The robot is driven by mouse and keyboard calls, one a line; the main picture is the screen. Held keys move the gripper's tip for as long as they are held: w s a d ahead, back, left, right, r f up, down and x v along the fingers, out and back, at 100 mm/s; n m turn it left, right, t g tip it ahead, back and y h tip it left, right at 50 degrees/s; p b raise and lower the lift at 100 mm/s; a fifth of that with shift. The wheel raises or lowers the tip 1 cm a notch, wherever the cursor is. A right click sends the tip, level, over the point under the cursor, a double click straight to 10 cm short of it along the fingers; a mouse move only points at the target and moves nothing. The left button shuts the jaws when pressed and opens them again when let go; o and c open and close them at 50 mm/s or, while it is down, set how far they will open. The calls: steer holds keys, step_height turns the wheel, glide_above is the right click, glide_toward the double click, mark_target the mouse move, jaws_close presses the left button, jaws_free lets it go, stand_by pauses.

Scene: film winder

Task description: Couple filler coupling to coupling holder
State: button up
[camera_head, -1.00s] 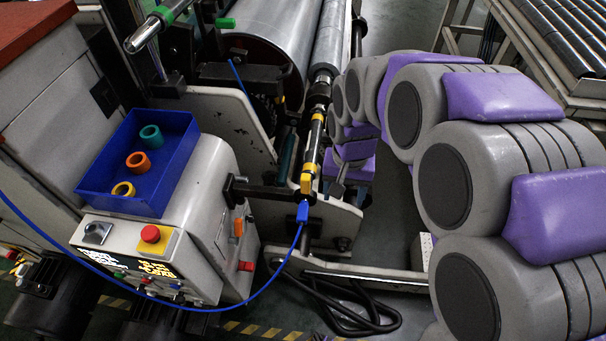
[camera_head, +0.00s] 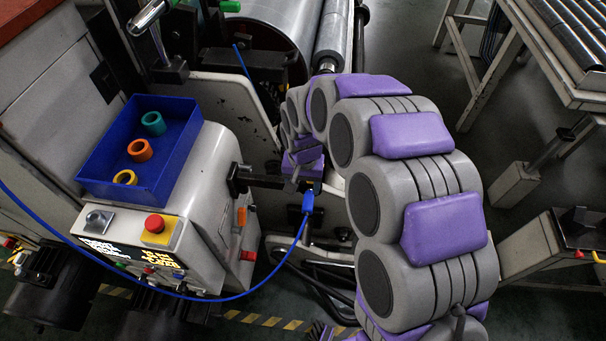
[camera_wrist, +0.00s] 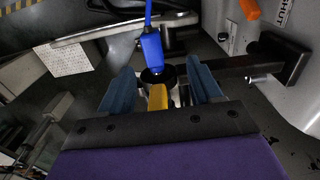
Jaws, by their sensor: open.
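A blue plug with a blue hose, seemingly the filler coupling (camera_head: 308,202), is at the end of a black bracket, seemingly the coupling holder (camera_head: 240,179), on the white machine. In the wrist view the blue plug (camera_wrist: 151,50) points at a dark ring (camera_wrist: 158,77). A yellow piece (camera_wrist: 158,97) shows on the ring's near side. I cannot tell how plug, ring and yellow piece are joined. My gripper (camera_wrist: 160,82) is open, one finger on each side of the yellow piece. Contact is not clear. In the head view my arm hides much of this spot.
A blue tray (camera_head: 125,185) with teal, orange and yellow rings sits on the machine. A red button (camera_head: 155,224) is on its front panel. The blue hose (camera_head: 240,294) hangs in a loop below. A large metal roller (camera_head: 275,25) lies behind.

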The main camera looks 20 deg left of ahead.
mark_target(307, 206)
steer(key=d+f, duration=0.2)
steer(key=f, duration=0.1)
steer(key=d+f+b, duration=0.1)
steer(key=f, duration=0.1)
steer(key=shift+f, duration=0.25)
steer(key=f, duration=0.1)
steer(key=a+f, duration=0.1)
steer(key=f, duration=0.1)
steer(key=a+f, duration=0.1)
steer(key=shift+a+f+b, duration=0.15)
steer(key=shift+a+b, duration=0.1)
steer(key=shift+b, duration=0.15)
steer(key=shift+d+r, duration=0.25)
steer(key=shift+d, duration=0.75)
steer(key=shift+c, duration=0.6)
steer(key=shift+a, duration=0.2)
steer(key=c, duration=0.3)
steer(key=shift+a+f, duration=0.1)
steer(key=shift+a, duration=0.35)
steer(key=c, duration=0.3)
steer(key=shift+c, duration=0.8)
steer(key=shift+d, duration=0.15)
steer(key=c, duration=0.3)
steer(key=o, duration=0.5)
steer(key=shift+c, duration=0.2)
jaws_close()
steer(key=shift+s, duration=0.1)
